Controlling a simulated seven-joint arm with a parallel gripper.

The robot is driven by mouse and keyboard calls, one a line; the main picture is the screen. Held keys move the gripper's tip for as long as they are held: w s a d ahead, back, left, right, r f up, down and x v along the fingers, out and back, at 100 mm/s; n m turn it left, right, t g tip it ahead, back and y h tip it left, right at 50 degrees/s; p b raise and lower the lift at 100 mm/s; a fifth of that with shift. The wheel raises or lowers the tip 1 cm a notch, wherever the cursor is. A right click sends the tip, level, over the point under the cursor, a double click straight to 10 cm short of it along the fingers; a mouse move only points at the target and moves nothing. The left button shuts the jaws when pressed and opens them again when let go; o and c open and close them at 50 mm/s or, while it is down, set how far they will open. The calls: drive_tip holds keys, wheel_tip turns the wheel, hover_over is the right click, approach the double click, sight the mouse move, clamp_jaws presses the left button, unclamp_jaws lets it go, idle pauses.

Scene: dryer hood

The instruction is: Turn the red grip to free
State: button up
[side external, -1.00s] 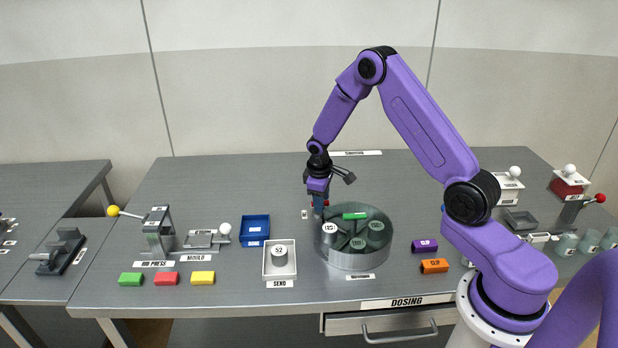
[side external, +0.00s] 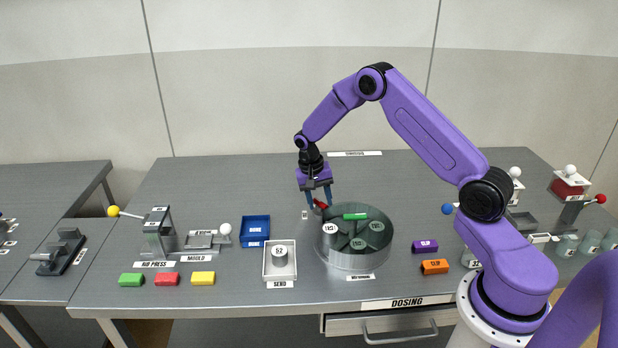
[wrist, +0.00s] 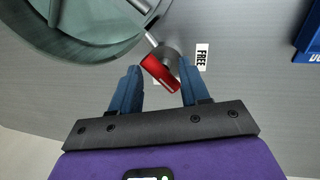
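The red grip (wrist: 162,74) sits on a round grey hub with a metal rod, beside the dryer hood, in the wrist view. It lies diagonally. A FREE label (wrist: 202,57) is to the right of the hub; a second pale label is mostly hidden under the grip. My gripper (wrist: 160,67) is open, with one blue finger on each side of the grip. Gaps show between fingers and grip. In the side view the red grip (side external: 320,204) shows small between the fingertips of my gripper (side external: 319,205), at the hood's back left.
The round drum (side external: 352,256) holds several grey pucks and a green bar. A blue tray (side external: 255,240) and a white SEND tray (side external: 280,273) with a puck stand to the left. The table behind the gripper is clear.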

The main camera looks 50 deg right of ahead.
drive_tip(key=shift+w+r+m, duration=0.15)
drive_tip(key=shift+r+m, duration=0.05)
drive_tip(key=shift+m, duration=0.3)
wheel_tip(320, 180, up, 17)
drive_tip(key=w+a, duration=0.2)
drive_tip(key=a, duration=0.1)
drive_tip(key=s+a+r+n, duration=0.1)
drive_tip(key=s+a+n, duration=0.4)
drive_tip(key=s+a, duration=0.2)
drive_tip(key=s+a+r+n+t, duration=0.1)
drive_tip(key=s+a+r+n, duration=0.1)
drive_tip(key=s+a+n, duration=0.3)
drive_tip(key=s+a, duration=0.2)
drive_tip(key=a, duration=0.1)
drive_tip(key=shift+s+a+r+y, duration=0.15)
drive_tip(key=shift+r+y, duration=0.1)
drive_tip(key=shift+y, duration=0.05)
drive_tip(key=w+d+f+m+h, duration=0.1)
drive_tip(key=w+d+f+m, duration=0.25)
drive_tip(key=w+d, duration=1)
drive_tip(key=d+f, duration=0.1)
drive_tip(key=f, duration=0.4)
drive_tip(key=s+d+f, duration=0.1)
drive_tip(key=d+f, duration=0.1)
drive_tip(key=f, duration=0.4)
drive_tip(key=s+d+f, duration=0.1)
drive_tip(key=f, duration=0.5)
drive_tip(key=shift+s+d+f, duration=0.2)
drive_tip(key=shift+d, duration=0.2)
